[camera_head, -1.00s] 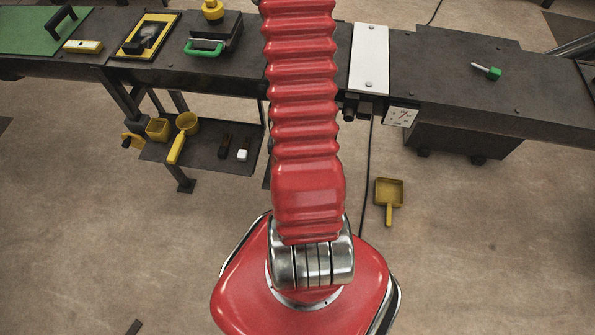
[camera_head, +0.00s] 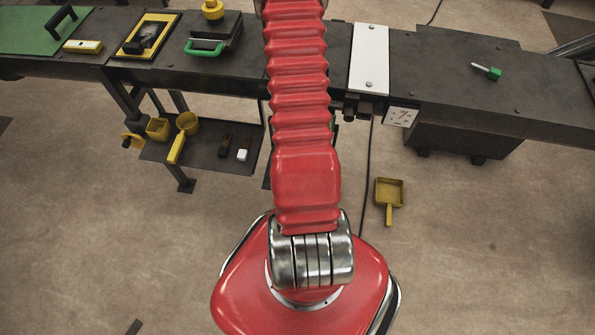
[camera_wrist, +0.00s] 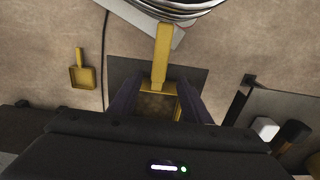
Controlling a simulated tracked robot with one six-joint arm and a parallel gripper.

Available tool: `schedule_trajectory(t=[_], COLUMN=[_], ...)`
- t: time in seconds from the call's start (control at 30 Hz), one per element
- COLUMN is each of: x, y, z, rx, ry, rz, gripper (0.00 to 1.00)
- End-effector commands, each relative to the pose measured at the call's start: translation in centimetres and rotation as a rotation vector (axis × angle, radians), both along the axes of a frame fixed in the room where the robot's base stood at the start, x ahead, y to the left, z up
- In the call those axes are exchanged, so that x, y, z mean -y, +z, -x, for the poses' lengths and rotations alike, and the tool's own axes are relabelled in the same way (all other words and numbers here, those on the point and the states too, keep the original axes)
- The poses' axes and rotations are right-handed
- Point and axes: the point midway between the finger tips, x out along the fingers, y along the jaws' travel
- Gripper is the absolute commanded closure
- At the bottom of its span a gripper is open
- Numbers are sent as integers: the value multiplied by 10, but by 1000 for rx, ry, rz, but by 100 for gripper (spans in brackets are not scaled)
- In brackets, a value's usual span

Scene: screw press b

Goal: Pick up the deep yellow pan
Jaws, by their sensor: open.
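A yellow square pan (camera_wrist: 159,87) with a long flat handle is between the fingers of my gripper (camera_wrist: 154,96) in the wrist view. Its walls look deep, and its handle points up in the picture. It is over a dark plate (camera_wrist: 195,75). My gripper is open, with one dark finger on either side of the pan; I cannot tell whether either touches it. The lower part of the pan is hidden by my gripper's body. In the head view my arm hides this pan and my gripper.
A shallow yellow pan (camera_head: 389,190) lies on the floor. A low shelf (camera_head: 205,165) holds a round yellow scoop (camera_head: 187,123), a yellow square cup (camera_head: 158,129) and a white-ended item (camera_head: 243,154). A long dark bench (camera_head: 455,85) runs across the back. The foreground floor is mostly clear.

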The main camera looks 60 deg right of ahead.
Motion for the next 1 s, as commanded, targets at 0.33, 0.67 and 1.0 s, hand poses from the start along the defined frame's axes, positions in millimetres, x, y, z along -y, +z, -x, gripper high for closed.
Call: schedule_trajectory(t=[0.33,0.67,1.0], x=[0,0,1], y=[-18,-20,-46], z=[0,1,4], rx=[0,0,-2], ry=[0,0,-1], rz=[0,-1,-2], gripper=[56,56,56])
